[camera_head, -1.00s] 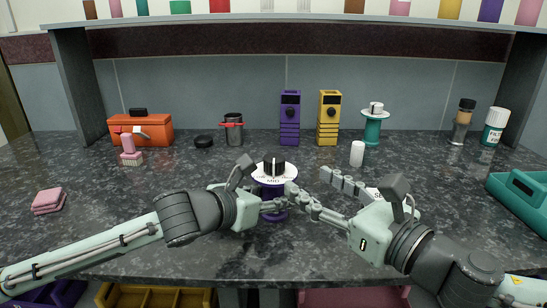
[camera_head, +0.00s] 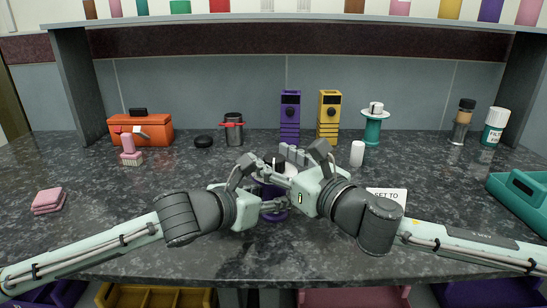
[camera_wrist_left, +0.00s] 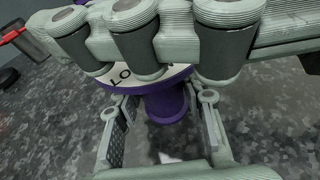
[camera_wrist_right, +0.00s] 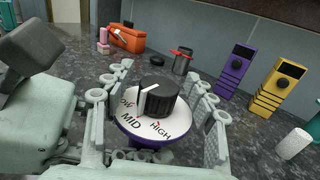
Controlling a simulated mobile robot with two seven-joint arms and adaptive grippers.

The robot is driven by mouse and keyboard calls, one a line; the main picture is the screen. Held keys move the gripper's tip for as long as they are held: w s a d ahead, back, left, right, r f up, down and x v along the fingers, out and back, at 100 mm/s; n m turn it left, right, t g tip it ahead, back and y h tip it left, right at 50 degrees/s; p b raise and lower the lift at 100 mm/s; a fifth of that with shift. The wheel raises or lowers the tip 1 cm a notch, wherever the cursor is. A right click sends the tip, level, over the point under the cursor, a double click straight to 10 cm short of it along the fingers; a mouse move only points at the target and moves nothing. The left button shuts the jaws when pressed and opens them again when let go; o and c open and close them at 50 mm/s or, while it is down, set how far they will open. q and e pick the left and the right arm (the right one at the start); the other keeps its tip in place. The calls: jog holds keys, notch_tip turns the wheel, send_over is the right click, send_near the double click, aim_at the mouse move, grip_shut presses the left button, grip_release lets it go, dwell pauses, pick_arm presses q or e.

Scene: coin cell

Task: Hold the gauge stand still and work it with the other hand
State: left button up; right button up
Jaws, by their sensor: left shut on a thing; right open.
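The gauge stand (camera_head: 270,191) is purple, upright on the counter, with a round white dial and a black knob on top. In the right wrist view the dial (camera_wrist_right: 181,127) reads LOW, MID and HIGH. The white pointer line of the knob (camera_wrist_right: 162,99) faces the LOW and MID side; I cannot tell exactly which mark. My left gripper (camera_head: 272,206) is shut on the purple stem (camera_wrist_left: 167,106) below the dial. My right gripper (camera_wrist_right: 161,82) is open, its fingers on either side of the knob with gaps. It largely hides the dial in the head view (camera_head: 276,168).
A white card (camera_head: 388,196) with the words SET TO stands right of the stand, partly covered by my right arm. Behind are a white cylinder (camera_head: 357,154), a purple device (camera_head: 290,118) and a yellow device (camera_head: 329,118).

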jog(key=shift+c, duration=0.5)
jog(key=c, duration=1.1)
jog(key=shift+n+g+y, duration=0.4)
jog(key=shift+y, duration=0.1)
jog(key=n+g+y, duration=0.4)
jog(key=g, duration=0.1)
pick_arm(q)
jog(key=shift+d, duration=0.1)
pick_arm(e)
jog(key=shift+r+n+g+y, duration=0.1)
jog(key=shift+n+g+y, duration=0.5)
jog(key=shift+n+g, duration=0.9)
jog(key=shift+n+g+y, duration=0.6)
jog(key=shift+n+g, duration=0.4)
jog(key=shift+g, duration=1)
jog(key=shift+s+g, duration=0.1)
jog(key=shift+g, duration=0.2)
jog(key=shift+a, duration=0.1)
